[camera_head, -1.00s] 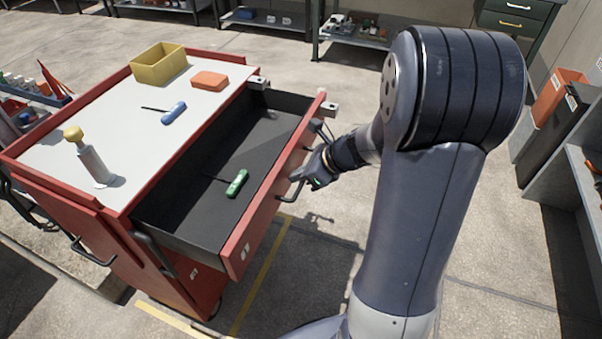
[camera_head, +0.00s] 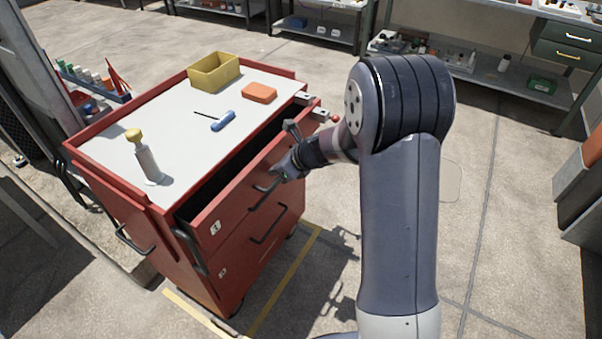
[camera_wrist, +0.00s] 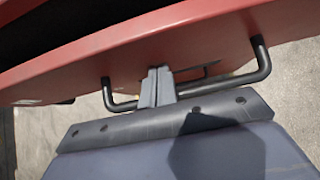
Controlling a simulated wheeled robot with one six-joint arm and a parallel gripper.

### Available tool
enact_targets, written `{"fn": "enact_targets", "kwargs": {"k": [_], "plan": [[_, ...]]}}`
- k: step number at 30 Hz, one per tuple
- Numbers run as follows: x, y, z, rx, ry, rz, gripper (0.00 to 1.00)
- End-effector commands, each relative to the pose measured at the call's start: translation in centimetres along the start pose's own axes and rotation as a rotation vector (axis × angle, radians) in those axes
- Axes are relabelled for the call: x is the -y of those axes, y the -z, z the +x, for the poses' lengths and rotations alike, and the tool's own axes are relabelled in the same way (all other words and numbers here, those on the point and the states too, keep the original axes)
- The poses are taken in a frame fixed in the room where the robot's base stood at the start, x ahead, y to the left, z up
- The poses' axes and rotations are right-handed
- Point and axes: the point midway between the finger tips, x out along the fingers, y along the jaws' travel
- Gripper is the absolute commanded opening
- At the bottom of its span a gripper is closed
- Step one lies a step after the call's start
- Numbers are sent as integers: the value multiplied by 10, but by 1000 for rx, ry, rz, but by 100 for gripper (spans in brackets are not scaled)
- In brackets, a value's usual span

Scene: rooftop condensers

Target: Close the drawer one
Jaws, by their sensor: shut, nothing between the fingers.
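The red tool cart stands left of centre in the head view. Its top drawer (camera_head: 226,203), marked 1, is partly open, with a narrow dark gap between its front and the cart top. The black drawer handle (camera_head: 268,192) is on the red front; it also shows in the wrist view (camera_wrist: 262,62). My gripper (camera_head: 284,170) is at the drawer front beside the handle. In the wrist view my gripper (camera_wrist: 157,88) has its fingers together, up against the red front within the handle's span. The drawer's inside is mostly hidden.
On the cart top (camera_head: 115,153) are a yellow bin (camera_head: 214,71), an orange block (camera_head: 259,93), a blue-handled screwdriver (camera_head: 222,121) and a yellow-capped bottle (camera_head: 147,160). The lower drawer (camera_head: 250,254) is shut. Floor is clear to the right of the cart.

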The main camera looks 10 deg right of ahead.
Motion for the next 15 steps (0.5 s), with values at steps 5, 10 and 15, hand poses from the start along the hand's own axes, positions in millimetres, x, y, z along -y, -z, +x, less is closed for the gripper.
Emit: {"fn": "enact_targets", "kwargs": {"k": [5,10,15], "plan": [[-1,-27,23,-1,-2,-3,0],[0,-40,38,0,0,-2,0],[0,-46,46,0,-1,0,0]]}}
